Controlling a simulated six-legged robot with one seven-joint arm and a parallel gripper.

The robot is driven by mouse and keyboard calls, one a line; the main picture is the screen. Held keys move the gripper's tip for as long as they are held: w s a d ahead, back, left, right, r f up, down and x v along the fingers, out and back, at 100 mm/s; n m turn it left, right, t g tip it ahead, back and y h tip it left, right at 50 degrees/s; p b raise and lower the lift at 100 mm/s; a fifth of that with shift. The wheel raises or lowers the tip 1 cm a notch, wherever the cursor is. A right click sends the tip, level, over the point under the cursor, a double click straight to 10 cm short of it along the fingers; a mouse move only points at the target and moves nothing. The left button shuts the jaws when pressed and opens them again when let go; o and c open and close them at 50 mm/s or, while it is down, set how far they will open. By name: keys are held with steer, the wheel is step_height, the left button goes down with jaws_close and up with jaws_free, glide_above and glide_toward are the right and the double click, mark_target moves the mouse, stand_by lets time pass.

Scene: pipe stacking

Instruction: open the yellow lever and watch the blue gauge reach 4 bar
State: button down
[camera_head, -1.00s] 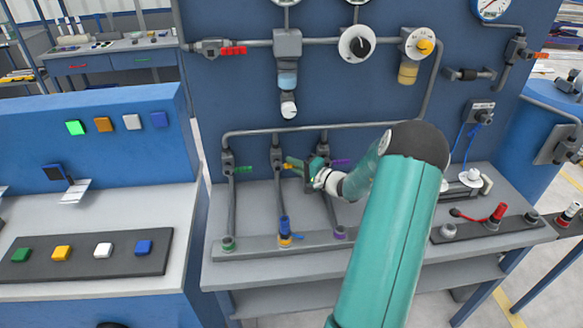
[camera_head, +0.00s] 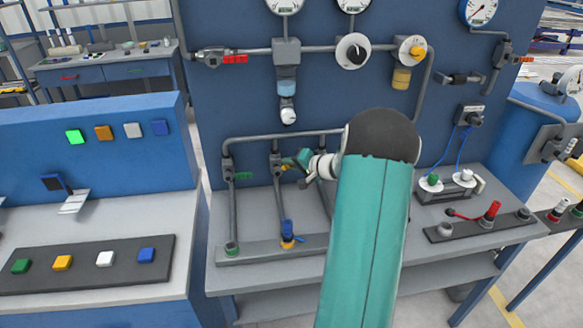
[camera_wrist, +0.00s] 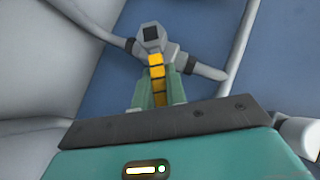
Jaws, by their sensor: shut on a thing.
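The yellow lever (camera_wrist: 156,66) sticks out from a grey valve body (camera_wrist: 151,38) in the wrist view. My gripper (camera_wrist: 157,86) is shut on it, with a teal finger on either side. In the head view my gripper (camera_head: 301,160) is at the middle valve of the pipe rack, and only a little yellow shows there. White dial gauges (camera_head: 284,5) (camera_head: 352,3) (camera_head: 478,11) sit along the top of the panel, partly cut off by the frame.
A green lever (camera_head: 243,176) is on the valve to the left. A red lever (camera_head: 235,59) and a yellow-centred knob (camera_head: 411,48) are higher on the panel. A blue-topped fitting (camera_head: 287,231) stands below the middle pipe. My arm hides the right-hand pipe.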

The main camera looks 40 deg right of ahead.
steer(key=shift+w+a+r+n+g+h, duration=0.3)
steer(key=shift+a+r+n+g+h, duration=0.3)
steer(key=shift+g, duration=0.3)
steer(key=shift+w+a+r+n+g+h, duration=0.15)
steer(key=shift+a+n+g+h, duration=0.05)
steer(key=shift+n+g+h, duration=0.2)
steer(key=shift+w+a+r+n+g+h, duration=0.1)
steer(key=shift+w+a+n+g+h, duration=0.1)
steer(key=shift+n+g+h, duration=0.15)
steer(key=shift+w+a+r+n+g+h, duration=0.1)
steer(key=shift+w+a+n+g+h, duration=0.05)
steer(key=shift+a+n+g+h, duration=0.3)
steer(key=shift+w+a+r+n+g+h, duration=0.1)
steer(key=shift+w+n+g+h, duration=0.1)
steer(key=shift+g+h, duration=0.25)
steer(key=shift+w+a+f+n+g+h, duration=0.15)
steer(key=shift+a+n+g+h, duration=0.35)
steer(key=shift+h, duration=0.35)
steer(key=c, duration=1.4)
jaws_free()
steer(key=shift+w, duration=0.1)
steer(key=shift+c, duration=0.2)
steer(key=shift+d+r, duration=0.1)
steer(key=shift+r, duration=0.15)
